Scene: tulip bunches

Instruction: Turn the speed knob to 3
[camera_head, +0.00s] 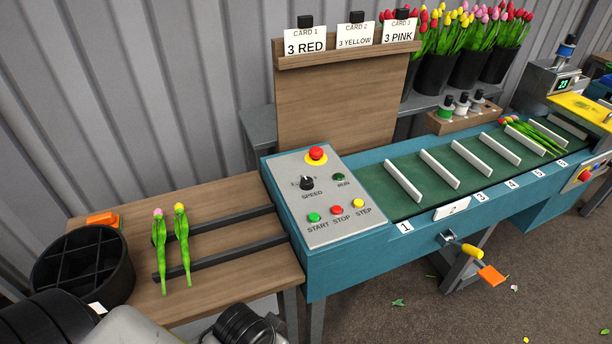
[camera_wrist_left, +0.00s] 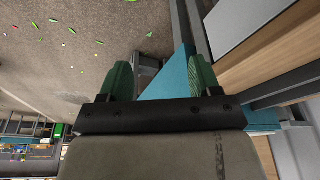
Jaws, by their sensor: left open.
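The speed knob (camera_head: 307,182) is a black dial on the grey control panel (camera_head: 331,234), above the word SPEED. Its pointer setting is too small to read. The panel also carries a red emergency button on yellow, a RUN button, and START, STOP and STEP buttons. My left gripper (camera_wrist_left: 160,82) shows in the left wrist view with two green fingers spread apart and nothing between them. Part of the blue machine side (camera_wrist_left: 170,75) shows beyond the fingers. The gripper is not in the head view, where only parts of my arm show at the bottom left. My right gripper is not seen.
Two tulips (camera_head: 170,240) lie across dark rails on the wooden table (camera_head: 235,260), left of the panel. A black divided bin (camera_head: 85,268) stands at the table's left end. The conveyor (camera_head: 440,180) has white dividers.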

